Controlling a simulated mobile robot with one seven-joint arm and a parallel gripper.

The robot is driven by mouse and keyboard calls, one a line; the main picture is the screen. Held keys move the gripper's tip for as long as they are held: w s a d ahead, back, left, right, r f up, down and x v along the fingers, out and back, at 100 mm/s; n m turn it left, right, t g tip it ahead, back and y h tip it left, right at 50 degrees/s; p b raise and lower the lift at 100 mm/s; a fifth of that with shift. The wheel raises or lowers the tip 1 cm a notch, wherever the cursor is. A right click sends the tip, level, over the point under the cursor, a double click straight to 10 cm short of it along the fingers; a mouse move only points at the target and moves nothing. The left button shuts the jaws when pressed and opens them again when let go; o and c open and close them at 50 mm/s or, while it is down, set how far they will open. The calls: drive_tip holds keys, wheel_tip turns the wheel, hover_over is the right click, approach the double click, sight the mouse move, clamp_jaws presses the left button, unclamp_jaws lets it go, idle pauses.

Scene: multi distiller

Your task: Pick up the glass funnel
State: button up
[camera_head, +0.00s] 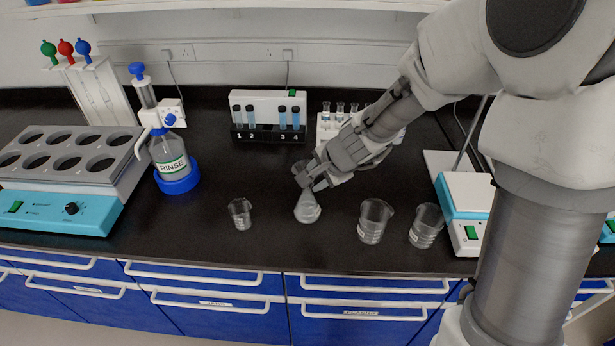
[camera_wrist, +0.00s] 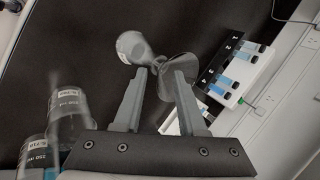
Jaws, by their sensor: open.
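The glass funnel (camera_wrist: 175,66) is clear, with a wide mouth, and appears to sit in the neck of a conical flask (camera_wrist: 131,46). In the head view the flask (camera_head: 307,209) stands upright on the black bench, and my gripper partly hides the funnel (camera_head: 299,168) above it. My gripper (camera_head: 308,180) is open, tilted down from the right at the height of the funnel. In the wrist view my gripper's fingers (camera_wrist: 160,76) point toward the flask neck and overlap the funnel. I cannot tell whether they touch the glass.
Beakers stand left (camera_head: 240,214) and right (camera_head: 374,221) of the flask, with another beaker (camera_head: 426,226) farther right. A rinse bottle (camera_head: 170,155) and a heating block (camera_head: 70,170) are at the left. A vial rack (camera_head: 268,133) is behind; a balance (camera_head: 463,205) is at the right.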

drive_tip(key=shift+w+a+f, duration=0.1)
drive_tip(key=shift+w+f, duration=0.05)
drive_tip(key=shift+f, duration=0.1)
clamp_jaws()
drive_tip(key=shift+r, duration=0.15)
